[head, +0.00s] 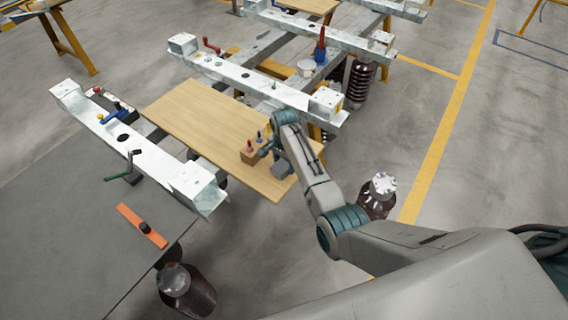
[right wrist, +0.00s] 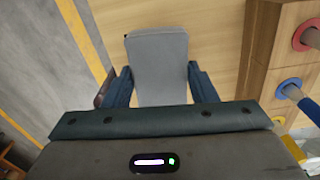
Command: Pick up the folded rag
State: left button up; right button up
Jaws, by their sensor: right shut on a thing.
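The folded rag (right wrist: 158,50) is a grey, flat rectangular bundle between my right gripper's fingers in the right wrist view. My right gripper (right wrist: 160,84) is shut on it, with one dark blue finger on each side. In the head view the rag (head: 283,170) is a small grey patch at the near right end of the wooden board. My right gripper (head: 274,157) is over that end, partly hidden by its own wrist. I cannot tell whether the rag touches the board. My left gripper is not in view.
A wooden block with coloured-handled tools (head: 250,156) stands just left of the gripper; it also shows in the right wrist view (right wrist: 262,50). The wooden board (head: 190,115) is mostly clear. White metal beams (head: 250,82) run beside it. A dark insulator (head: 376,200) stands to the right.

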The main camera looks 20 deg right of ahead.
aim_at(284, 163)
notch_tip(284, 163, up, 4)
jog(key=p, duration=0.4)
jog(key=shift+f, duration=0.1)
jog(key=s+p, duration=0.1)
jog(key=p, duration=0.1)
jog(key=s+a+p, duration=0.1)
jog(key=s+p, duration=0.1)
jog(key=s+r+p, duration=0.1)
jog(key=s+p, duration=0.1)
jog(key=p, duration=0.1)
jog(key=shift+a, duration=0.25)
jog(key=shift+s+a+p, duration=0.2)
jog(key=shift+s+p, duration=0.2)
jog(key=shift+s, duration=0.2)
jog(key=shift+s+a+p, duration=0.2)
jog(key=shift+s+p, duration=0.15)
jog(key=shift+s, duration=0.2)
jog(key=s+a, duration=0.2)
jog(key=s, duration=0.6)
jog(key=shift+a+b, duration=0.2)
jog(key=shift+b, duration=0.15)
